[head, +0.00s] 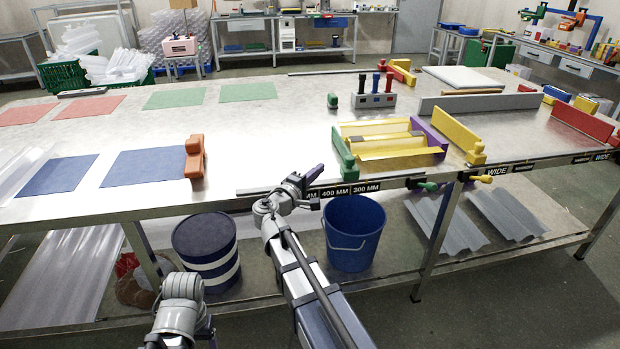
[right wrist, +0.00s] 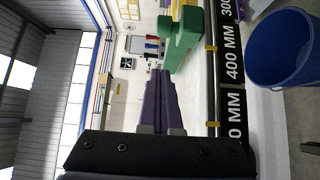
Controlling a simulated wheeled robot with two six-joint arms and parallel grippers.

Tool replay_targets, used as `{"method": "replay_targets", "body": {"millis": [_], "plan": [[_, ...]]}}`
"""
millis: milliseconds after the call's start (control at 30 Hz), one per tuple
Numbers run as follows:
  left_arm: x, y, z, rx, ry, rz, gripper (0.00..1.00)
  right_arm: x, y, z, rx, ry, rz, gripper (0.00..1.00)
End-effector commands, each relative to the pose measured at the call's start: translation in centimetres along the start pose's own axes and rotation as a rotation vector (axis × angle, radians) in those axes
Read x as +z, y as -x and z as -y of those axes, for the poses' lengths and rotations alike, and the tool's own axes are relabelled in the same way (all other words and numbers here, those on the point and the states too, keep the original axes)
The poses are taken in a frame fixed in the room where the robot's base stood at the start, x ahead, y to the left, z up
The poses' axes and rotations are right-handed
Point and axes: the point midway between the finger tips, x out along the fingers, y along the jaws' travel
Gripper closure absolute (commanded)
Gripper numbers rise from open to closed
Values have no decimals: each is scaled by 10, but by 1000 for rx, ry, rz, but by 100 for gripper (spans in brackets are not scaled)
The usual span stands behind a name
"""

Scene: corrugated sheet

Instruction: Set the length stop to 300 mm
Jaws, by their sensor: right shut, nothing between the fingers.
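The green stop block (head: 345,155) stands near the table's front edge, against the left end of a yellow tray-like fixture (head: 400,153). The edge below it carries black labels for 400 MM (head: 335,192) and 300 MM (head: 367,187); I cannot tell its exact mark. The green block (right wrist: 183,35) is also beyond my fingers in the right wrist view, with the 400 MM label (right wrist: 234,60) beside it. My right gripper (head: 316,171) is shut and empty, left of the block and apart from it. Only my left arm shows, at the bottom; its gripper is not visible.
A front rail (head: 260,190) runs along the edge. A green-handled clamp (head: 428,186) sits right of the labels. An orange block (head: 195,157) stands left on the table beside blue sheets (head: 150,167). A blue bucket (head: 355,235) is below. The tabletop between orange and green blocks is clear.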

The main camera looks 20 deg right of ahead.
Motion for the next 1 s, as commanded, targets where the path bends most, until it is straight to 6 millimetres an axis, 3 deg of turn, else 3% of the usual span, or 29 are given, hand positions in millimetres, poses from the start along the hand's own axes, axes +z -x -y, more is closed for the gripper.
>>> {"method": "replay_targets", "body": {"millis": [133, 333, 1000], "plan": [[0, 0, 0, 0, 0, 0, 29, -1, -31, 0, 0, 0, 4, 100], [0, 0, 0, 0, 0, 0, 29, 20, -48, 0, -1, 0, 2, 100], [0, 0, 0, 0, 0, 0, 29, 34, -62, 0, -1, 0, 3, 100]]}}
